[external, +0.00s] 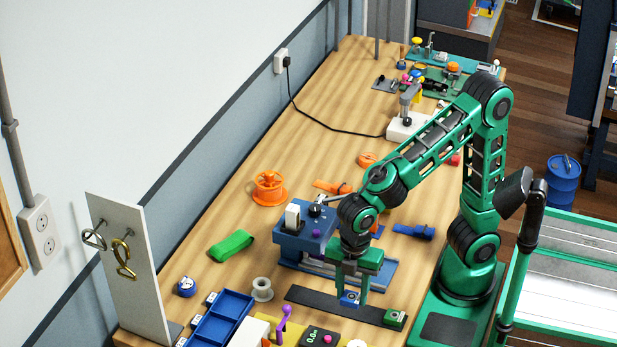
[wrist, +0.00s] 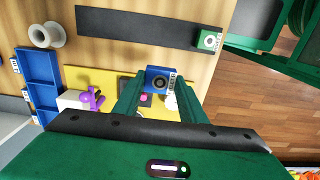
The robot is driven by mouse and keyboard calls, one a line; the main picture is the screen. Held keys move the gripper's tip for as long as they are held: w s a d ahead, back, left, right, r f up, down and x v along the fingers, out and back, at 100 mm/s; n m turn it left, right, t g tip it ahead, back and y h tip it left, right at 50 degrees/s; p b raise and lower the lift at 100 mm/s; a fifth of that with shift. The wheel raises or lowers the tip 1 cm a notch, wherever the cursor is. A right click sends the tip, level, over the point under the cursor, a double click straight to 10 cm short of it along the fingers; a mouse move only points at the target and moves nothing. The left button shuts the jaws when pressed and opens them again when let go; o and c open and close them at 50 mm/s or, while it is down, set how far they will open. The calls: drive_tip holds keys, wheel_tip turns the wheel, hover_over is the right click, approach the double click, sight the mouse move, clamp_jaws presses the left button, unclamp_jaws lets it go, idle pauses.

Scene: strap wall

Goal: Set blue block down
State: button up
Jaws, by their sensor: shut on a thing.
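The blue block (external: 350,299) is between the fingertips of my gripper (external: 349,297). In the wrist view, the block (wrist: 158,79) shows a dark round mark and a white label, with a finger of my gripper (wrist: 160,82) on each side. The gripper is shut on it. In the external view the block overlaps the black strip (external: 312,299) on the table; in the wrist view it appears apart from the strip (wrist: 130,27). I cannot tell its exact height. A green block (external: 394,319) with a white label is at the strip's right end.
A blue tray (external: 222,318), a grey spool (external: 262,289) and a purple hook-shaped piece (external: 283,318) are left and in front. A blue-grey machine (external: 302,240) stands behind the gripper. Much of the black strip's top is bare.

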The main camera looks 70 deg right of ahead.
drive_tip(key=shift+s+a+r, duration=0.4)
drive_tip(key=shift+s, duration=0.05)
